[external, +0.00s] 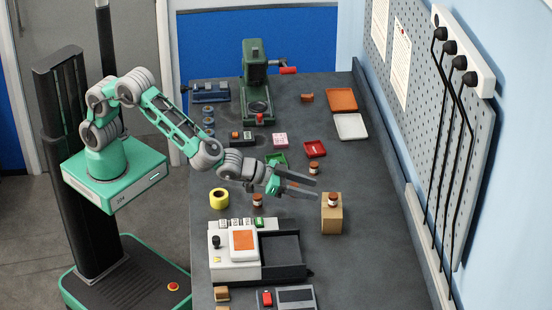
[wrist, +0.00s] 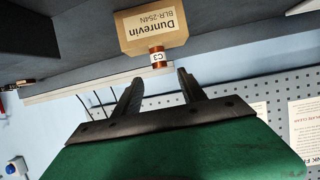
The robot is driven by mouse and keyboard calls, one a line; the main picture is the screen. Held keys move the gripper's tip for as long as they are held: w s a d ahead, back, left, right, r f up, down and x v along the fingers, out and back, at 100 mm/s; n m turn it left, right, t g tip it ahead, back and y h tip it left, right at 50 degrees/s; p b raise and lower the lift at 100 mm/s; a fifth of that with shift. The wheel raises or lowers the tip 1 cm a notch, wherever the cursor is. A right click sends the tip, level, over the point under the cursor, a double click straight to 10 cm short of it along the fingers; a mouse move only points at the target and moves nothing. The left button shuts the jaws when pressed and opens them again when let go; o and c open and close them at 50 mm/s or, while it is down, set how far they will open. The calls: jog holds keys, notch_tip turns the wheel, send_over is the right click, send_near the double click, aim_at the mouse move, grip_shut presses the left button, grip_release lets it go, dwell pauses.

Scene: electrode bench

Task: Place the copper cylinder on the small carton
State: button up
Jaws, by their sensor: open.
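The small carton (external: 331,222) is a brown box on the bench, right of centre. A copper cylinder (external: 332,200) with a white label stands on its top. The wrist view is upside down and shows the carton (wrist: 150,33) with "Dunrevin BLR-254N" print and the cylinder (wrist: 157,58) labelled C3 touching its top. My gripper (external: 316,188) is open and empty, its fingers pointing at the cylinder from the left. In the wrist view the cylinder sits just beyond the gap between the fingertips (wrist: 160,80), apart from both.
A grey device with an orange plate (external: 243,243) stands in front. Bench right of the carton (external: 375,215) is clear.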

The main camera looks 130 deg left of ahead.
jog(key=s+d+r+m+g+h, duration=0.2)
jog(key=s+d+h, duration=0.1)
jog(key=s+d, duration=0.7)
jog(key=s+d+r+m+g+h, duration=0.1)
jog(key=s+d+r+m+h, duration=0.15)
jog(key=s+d, duration=0.65)
jog(key=s+d+f+m+g+h, duration=0.1)
jog(key=s+d+f+g, duration=0.1)
jog(key=s, duration=0.7)
jog(key=s+d+f+m+g+h, duration=0.1)
jog(key=s+d, duration=0.3)
jog(key=s, duration=0.5)
jog(key=shift+s+f+m+g+h, duration=0.35)
jog(key=shift+f+m+g+h, duration=0.1)
jog(key=shift+m+h, duration=0.2)
